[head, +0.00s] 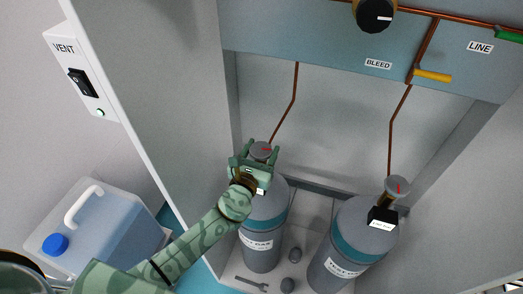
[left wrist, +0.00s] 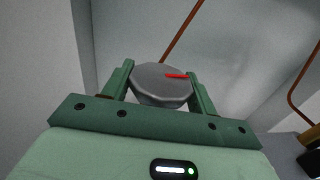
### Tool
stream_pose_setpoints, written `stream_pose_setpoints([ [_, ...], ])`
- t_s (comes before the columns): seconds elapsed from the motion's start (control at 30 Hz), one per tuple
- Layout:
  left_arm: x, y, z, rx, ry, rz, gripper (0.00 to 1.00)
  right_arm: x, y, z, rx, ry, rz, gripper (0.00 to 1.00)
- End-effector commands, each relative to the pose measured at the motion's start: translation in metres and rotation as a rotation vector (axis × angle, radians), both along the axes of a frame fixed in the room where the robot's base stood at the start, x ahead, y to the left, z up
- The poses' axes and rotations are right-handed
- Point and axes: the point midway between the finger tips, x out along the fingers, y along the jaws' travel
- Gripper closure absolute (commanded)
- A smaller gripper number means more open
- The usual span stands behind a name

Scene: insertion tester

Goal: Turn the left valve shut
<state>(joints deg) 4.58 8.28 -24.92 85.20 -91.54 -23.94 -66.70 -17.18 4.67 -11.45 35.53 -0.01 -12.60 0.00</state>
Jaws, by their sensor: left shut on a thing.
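The left valve is a round grey knob (head: 262,150) with a red mark, on top of the left gas cylinder (head: 262,222). My left gripper (head: 258,154) is at this knob with one finger on each side. In the left wrist view the grey knob (left wrist: 161,86) sits between the two green fingers (left wrist: 160,88), and its red mark points right. The gripper is shut on the knob. The valve stem below is hidden by my gripper in the head view. My right gripper is not in view.
A second cylinder (head: 350,240) with its own red-marked knob (head: 397,187) stands at the right. Copper pipes run up to a panel (head: 300,42) with BLEED and LINE labels. A wrench (head: 251,284) lies on the cabinet floor. A blue jug (head: 95,235) stands outside, left.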

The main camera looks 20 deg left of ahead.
Motion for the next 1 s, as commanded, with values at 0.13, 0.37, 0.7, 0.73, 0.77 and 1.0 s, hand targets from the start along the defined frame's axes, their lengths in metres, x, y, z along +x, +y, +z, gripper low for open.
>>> stream_pose_setpoints([
  [0.13,0.0,0.001,-0.003,0.005,0.001,-0.072,0.65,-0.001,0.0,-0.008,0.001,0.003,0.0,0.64],
  [0.37,0.0,0.0,-0.006,0.005,0.001,-0.231,0.65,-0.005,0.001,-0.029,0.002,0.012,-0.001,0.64],
  [0.7,0.0,-0.001,-0.006,0.004,0.003,-0.426,0.65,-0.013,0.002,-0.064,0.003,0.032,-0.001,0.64],
  [0.73,0.0,-0.001,-0.006,0.004,0.003,-0.437,0.65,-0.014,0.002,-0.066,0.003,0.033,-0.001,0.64],
  [0.77,-0.001,-0.001,-0.005,0.004,0.002,-0.447,0.65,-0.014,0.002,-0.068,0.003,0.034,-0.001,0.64],
  [1.0,-0.001,-0.002,-0.002,-0.001,0.003,-0.491,0.65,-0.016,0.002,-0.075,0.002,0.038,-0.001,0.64],
])
